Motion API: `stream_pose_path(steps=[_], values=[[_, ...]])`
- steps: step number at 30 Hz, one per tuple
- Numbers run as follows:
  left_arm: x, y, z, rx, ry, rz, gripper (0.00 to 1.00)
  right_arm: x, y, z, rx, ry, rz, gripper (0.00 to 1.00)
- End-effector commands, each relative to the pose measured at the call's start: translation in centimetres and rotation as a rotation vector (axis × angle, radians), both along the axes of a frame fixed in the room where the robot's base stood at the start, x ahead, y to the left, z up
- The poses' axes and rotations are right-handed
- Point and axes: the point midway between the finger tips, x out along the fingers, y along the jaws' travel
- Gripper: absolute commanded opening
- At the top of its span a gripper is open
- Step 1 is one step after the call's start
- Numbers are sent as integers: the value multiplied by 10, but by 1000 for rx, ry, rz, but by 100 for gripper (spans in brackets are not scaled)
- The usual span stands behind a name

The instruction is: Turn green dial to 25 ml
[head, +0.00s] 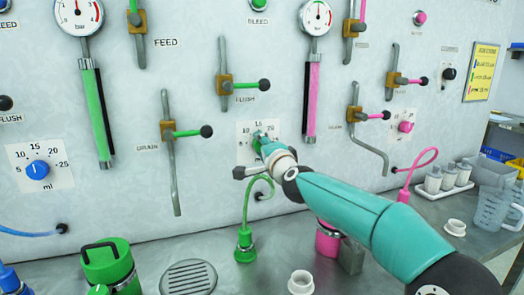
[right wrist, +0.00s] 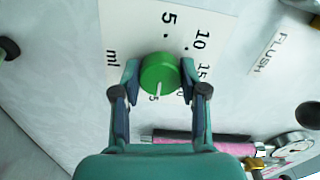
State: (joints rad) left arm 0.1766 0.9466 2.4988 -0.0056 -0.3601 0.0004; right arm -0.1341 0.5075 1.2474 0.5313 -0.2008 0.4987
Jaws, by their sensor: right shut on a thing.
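The green dial (right wrist: 160,73) sits on a white scale plate (right wrist: 150,35) on the wall panel. My right gripper (right wrist: 160,82) is shut on it, one finger on each side. In the right wrist view the dial's white pointer line points down, toward a partly hidden number ending in 5, on the side opposite the 5 mark. The 10 and 15 marks show at its right. In the head view my right gripper (head: 265,143) reaches the panel and hides most of the dial (head: 255,142). My left gripper is not in view.
A blue dial (head: 37,170) is far left. Cups and a jug (head: 493,210) stand at right.

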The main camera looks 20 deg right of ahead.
Motion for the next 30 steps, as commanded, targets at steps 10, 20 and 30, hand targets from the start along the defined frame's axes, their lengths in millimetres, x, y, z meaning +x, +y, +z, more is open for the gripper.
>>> stream_pose_path(steps=[10,20,30], values=[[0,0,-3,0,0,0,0,1,-2,-3,61,6,-4,8],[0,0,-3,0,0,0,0,1,-3,-4,62,7,-4,46],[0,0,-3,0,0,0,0,0,-1,-2,60,5,-2,68]])
